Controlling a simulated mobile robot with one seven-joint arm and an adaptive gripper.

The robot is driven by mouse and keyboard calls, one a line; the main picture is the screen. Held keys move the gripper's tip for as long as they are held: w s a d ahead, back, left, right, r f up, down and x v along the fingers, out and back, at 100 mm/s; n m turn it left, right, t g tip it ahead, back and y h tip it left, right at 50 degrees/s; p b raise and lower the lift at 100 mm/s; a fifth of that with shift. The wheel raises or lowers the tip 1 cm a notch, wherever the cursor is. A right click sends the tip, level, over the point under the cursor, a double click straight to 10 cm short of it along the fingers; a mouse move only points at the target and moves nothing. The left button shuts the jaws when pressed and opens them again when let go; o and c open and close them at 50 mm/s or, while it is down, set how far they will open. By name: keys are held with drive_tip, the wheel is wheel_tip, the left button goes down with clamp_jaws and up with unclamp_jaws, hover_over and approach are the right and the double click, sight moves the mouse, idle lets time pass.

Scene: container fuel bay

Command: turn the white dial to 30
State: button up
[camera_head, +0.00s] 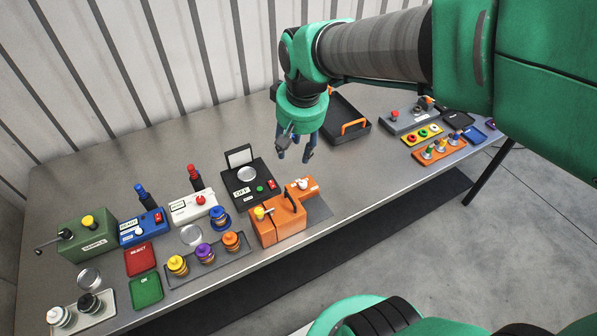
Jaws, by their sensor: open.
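A small white round knob (303,183) sits on the orange box at the table's front middle. A white round part (138,231) also shows on the blue box at the left. I cannot tell for sure which one is the white dial, and no scale or number is readable on either. My gripper (294,156) points down with its fingers apart and empty. In the picture it is just above the white knob on the orange box, right of the black box; its height above the table is unclear.
The orange box (278,224) has a dark handle. Beside it stands a black box (249,187) with a raised lid. A black tray (346,107) with orange handles lies behind my gripper. Bottles and coloured control boxes fill the left; button panels (421,135) sit right.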

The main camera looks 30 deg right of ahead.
drive_tip(key=w+d+f+g+p, duration=0.1)
drive_tip(key=w+d+f+g, duration=0.1)
drive_tip(key=w+d+f, duration=0.35)
drive_tip(key=m, duration=0.1)
hover_over(303, 182)
wheel_tip(303, 182, down, 9)
drive_tip(key=shift+f+g+p, duration=0.1)
drive_tip(key=shift+g+p, duration=0.3)
drive_tip(key=shift+f, duration=0.15)
wheel_tip(303, 182, down, 14)
drive_tip(key=shift+r+b, duration=0.25)
drive_tip(key=shift+b, duration=0.55)
drive_tip(key=shift+c, duration=0.2)
clamp_jaws()
